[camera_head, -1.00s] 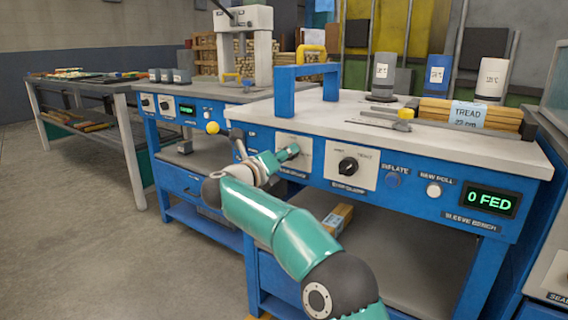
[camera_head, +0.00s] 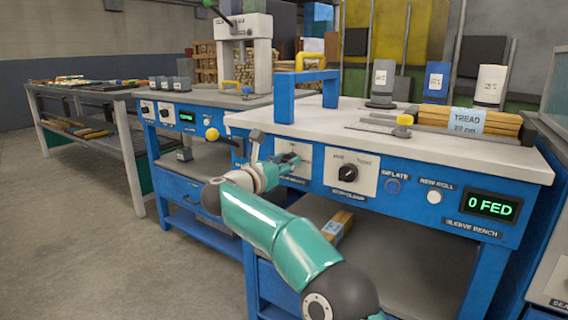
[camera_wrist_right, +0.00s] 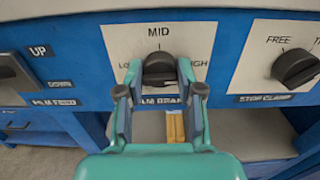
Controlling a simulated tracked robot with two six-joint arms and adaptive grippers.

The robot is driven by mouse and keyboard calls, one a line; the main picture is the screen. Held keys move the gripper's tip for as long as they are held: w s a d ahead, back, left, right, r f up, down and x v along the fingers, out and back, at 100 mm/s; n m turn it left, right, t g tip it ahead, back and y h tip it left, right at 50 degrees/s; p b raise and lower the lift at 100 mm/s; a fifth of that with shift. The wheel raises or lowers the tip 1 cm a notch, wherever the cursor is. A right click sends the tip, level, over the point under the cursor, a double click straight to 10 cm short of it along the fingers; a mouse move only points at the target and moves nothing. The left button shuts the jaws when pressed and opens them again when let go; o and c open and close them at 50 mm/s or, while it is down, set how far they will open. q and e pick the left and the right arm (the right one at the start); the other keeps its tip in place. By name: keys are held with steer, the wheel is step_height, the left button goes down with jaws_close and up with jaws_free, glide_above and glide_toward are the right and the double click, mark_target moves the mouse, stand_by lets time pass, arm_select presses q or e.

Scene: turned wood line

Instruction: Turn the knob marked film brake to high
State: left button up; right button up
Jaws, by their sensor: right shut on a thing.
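The film brake knob (camera_wrist_right: 159,69) is dark, on a pale plate (camera_wrist_right: 118,42) marked MID at the top and HIGH at the right. The left mark and the name label below are partly covered by my fingers. My right gripper (camera_wrist_right: 159,84) is shut on the knob, one finger on each side. Which way the knob points is not clear. In the head view my right gripper (camera_head: 287,163) reaches the pale plate (camera_head: 304,153) on the blue bench front, and hides the knob there. My left gripper is not in view.
To the right on the bench front are another dark knob (camera_head: 347,172) marked FREE, an INFLATE button (camera_head: 390,186), a white NEW ROLL button (camera_head: 434,196) and a display (camera_head: 492,206) reading 0 FED. An UP/DOWN control (camera_wrist_right: 12,72) lies to the left.

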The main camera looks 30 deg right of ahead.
steer(key=shift+f, duration=0.3)
steer(key=o, duration=1.1)
steer(key=shift+d, duration=0.1)
steer(key=shift+o, duration=0.3)
steer(key=shift+r, duration=0.15)
steer(key=v, duration=1.2)
